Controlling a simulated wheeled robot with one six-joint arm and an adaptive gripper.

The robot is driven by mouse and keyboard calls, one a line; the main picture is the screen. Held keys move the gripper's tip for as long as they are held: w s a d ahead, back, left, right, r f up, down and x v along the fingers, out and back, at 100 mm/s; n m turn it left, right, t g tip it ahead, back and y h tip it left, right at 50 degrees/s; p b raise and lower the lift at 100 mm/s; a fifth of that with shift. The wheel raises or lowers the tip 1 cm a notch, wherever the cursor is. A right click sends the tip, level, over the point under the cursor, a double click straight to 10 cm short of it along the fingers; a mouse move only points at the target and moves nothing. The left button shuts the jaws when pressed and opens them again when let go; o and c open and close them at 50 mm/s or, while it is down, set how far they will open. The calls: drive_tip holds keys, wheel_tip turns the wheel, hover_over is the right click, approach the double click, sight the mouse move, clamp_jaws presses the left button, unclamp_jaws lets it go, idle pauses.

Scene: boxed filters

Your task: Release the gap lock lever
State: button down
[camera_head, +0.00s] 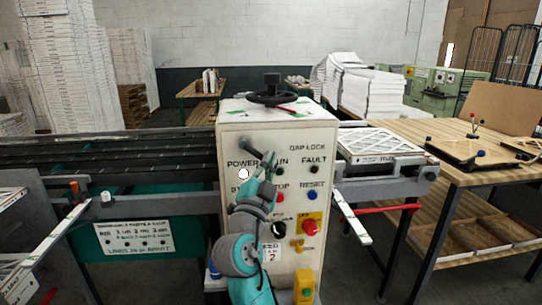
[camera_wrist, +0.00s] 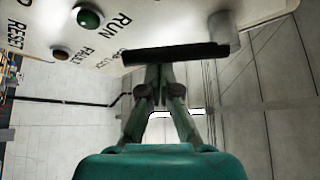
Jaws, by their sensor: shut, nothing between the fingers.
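The gap lock lever is a dark bar on a grey round hub on the control box front, below and left of the GAP LOCK lettering. In the head view the lever (camera_head: 256,151) slants down to the right from its hub. In the wrist view the lever (camera_wrist: 190,53) crosses above my fingertips, with the grey hub at its right end. My gripper (camera_head: 268,163) is shut and empty, at the lever's lower right end. In the wrist view my gripper (camera_wrist: 160,72) has its tips at the bar; I cannot tell whether they touch it.
The control box (camera_head: 285,127) carries several buttons, a red knob (camera_head: 309,228) and a black handwheel (camera_head: 272,94) on top. A conveyor (camera_head: 110,158) runs left. A wooden table (camera_head: 470,165) and a filter (camera_head: 380,143) are at right.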

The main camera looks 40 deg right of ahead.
drive_tip(key=w+a+f+m+g, duration=0.1)
drive_tip(key=m+g, duration=0.1)
drive_tip(key=m, duration=0.1)
drive_tip(key=a+f+m+g+y, duration=0.1)
drive_tip(key=m, duration=0.3)
drive_tip(key=w+a+f+m+g+y, duration=0.1)
drive_tip(key=m+g, duration=0.1)
drive_tip(key=m, duration=0.1)
drive_tip(key=shift+w+a+g, duration=0.3)
drive_tip(key=shift+a, duration=0.2)
idle(0.4)
